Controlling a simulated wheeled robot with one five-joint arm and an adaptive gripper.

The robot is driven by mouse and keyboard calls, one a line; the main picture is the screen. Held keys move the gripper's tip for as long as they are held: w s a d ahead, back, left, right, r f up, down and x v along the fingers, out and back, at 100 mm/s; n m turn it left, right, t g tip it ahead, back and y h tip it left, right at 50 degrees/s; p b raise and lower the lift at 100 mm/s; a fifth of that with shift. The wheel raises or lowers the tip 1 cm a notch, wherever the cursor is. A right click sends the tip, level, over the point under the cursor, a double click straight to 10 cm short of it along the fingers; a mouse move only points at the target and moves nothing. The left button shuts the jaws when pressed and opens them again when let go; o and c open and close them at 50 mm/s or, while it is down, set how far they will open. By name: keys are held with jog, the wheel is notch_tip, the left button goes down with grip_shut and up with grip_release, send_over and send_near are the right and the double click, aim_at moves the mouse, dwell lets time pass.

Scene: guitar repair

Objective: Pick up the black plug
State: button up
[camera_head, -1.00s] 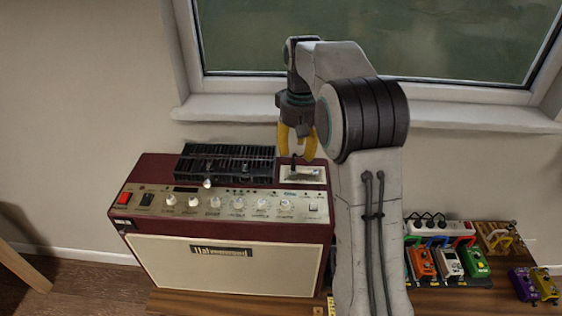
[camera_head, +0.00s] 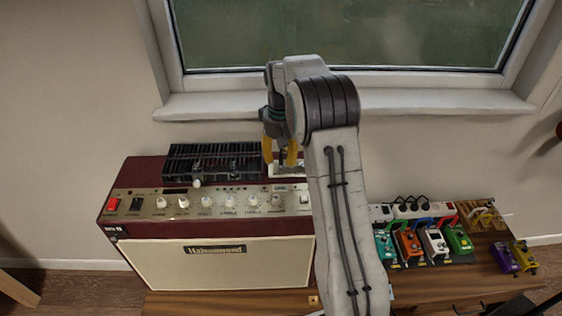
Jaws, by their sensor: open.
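My gripper (camera_head: 280,160) points down with its yellow fingers apart. It is above the back right of the red amplifier (camera_head: 128,186), at a small pale tray (camera_head: 288,172) on its top. The fingers overlap the tray in the picture, and I cannot tell how high above it they are. A small dark thing showed on this tray earlier and may be the black plug. The fingers and arm now cover most of that spot, so I cannot make it out clearly. Nothing is seen held.
A black slatted box (camera_head: 212,163) stands on the amplifier, left of my gripper. At right, a white power strip (camera_head: 380,212) carries several black plugs (camera_head: 402,206), with several coloured pedals (camera_head: 433,243) in front. A window sill (camera_head: 400,104) runs behind.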

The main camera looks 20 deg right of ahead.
jog(key=shift+f, duration=0.7)
grip_shut()
